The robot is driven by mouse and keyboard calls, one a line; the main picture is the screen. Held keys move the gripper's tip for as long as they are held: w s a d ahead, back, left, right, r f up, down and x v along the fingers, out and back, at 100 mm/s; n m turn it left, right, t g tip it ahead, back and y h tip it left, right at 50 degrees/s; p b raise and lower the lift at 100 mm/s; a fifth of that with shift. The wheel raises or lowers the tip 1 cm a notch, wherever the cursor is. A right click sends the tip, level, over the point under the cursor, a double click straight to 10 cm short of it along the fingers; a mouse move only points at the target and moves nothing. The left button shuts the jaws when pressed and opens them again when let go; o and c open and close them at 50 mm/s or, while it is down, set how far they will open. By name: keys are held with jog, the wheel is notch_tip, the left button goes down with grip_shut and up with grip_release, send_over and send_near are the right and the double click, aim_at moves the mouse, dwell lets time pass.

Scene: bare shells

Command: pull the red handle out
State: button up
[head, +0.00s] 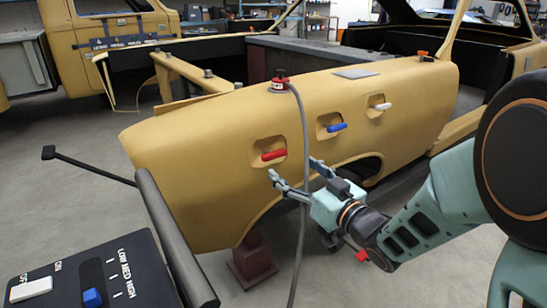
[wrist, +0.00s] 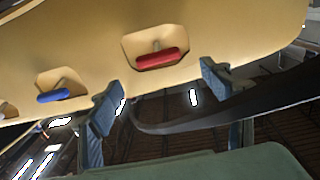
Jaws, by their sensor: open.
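The red handle (head: 274,155) sits in a recess on the side of the yellow car shell panel (head: 200,150), in the head view. In the wrist view the red handle (wrist: 156,58) lies beyond the fingertips, between them from left to right and higher in the picture. My gripper (head: 296,172) is open and empty, just to the right of and below the red handle in the head view. Its two fingers (wrist: 160,95) are spread wide in the wrist view. Nothing hides the handle. I see no contact between fingers and handle.
A blue handle (head: 337,127) and a white handle (head: 383,106) sit in recesses further right. A grey hose (head: 302,120) hangs from the panel's top past my gripper. A control box (head: 80,280) and dark bar (head: 172,235) stand at the lower left.

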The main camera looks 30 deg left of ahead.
aim_at(276, 155)
jog(key=x, duration=0.9)
jog(key=shift+w+a+b, duration=0.2)
jog(key=shift+w+b, duration=0.05)
jog(key=shift+b, duration=0.1)
